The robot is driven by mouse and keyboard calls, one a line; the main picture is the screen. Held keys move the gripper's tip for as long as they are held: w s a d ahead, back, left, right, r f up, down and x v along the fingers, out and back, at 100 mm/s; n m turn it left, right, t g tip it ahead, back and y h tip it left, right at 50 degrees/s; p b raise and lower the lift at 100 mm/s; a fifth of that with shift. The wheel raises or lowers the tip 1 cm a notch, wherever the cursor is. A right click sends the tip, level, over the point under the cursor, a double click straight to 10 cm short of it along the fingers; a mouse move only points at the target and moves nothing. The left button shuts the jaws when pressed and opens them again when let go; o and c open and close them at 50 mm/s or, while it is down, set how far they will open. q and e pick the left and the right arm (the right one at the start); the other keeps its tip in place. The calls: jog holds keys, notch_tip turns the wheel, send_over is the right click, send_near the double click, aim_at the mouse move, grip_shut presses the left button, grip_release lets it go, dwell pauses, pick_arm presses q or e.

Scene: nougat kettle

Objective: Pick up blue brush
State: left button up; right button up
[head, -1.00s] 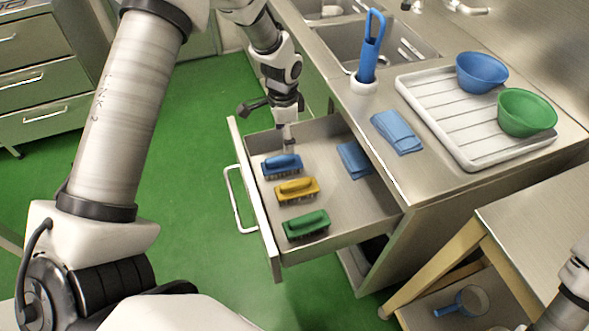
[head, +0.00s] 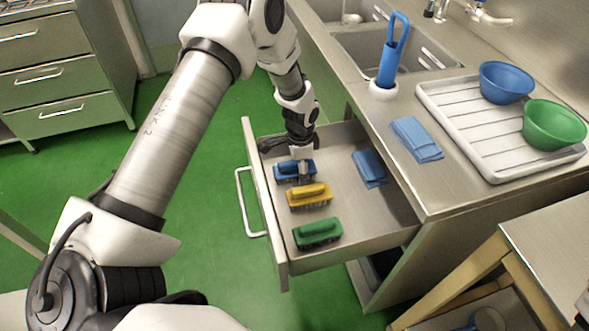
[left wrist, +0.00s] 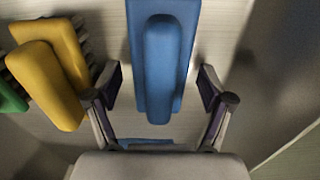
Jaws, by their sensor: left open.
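The blue brush (head: 285,171) lies at the far end of the open drawer (head: 345,215), in a row with the yellow brush and the green brush. My left gripper (head: 303,178) is down in the drawer at the blue brush and hides part of it in the head view. In the left wrist view the blue brush (left wrist: 160,65) lies ahead of the open left gripper (left wrist: 160,100), its handle end reaching between the two fingertips. The fingers are apart from the handle on both sides. My right gripper is not in view.
The yellow brush (head: 309,195) is close beside the blue one, and the green brush (head: 318,232) is nearer. A folded blue cloth (head: 369,168) lies at the drawer's right side. The drawer's front wall (head: 262,205) and the counter edge (head: 400,185) bound the space.

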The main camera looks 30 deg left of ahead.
pick_arm(q)
jog(key=c, duration=1.3)
jog(key=shift+r, duration=0.15)
notch_tip(320, 180, up, 10)
jog(key=shift+f, duration=0.1)
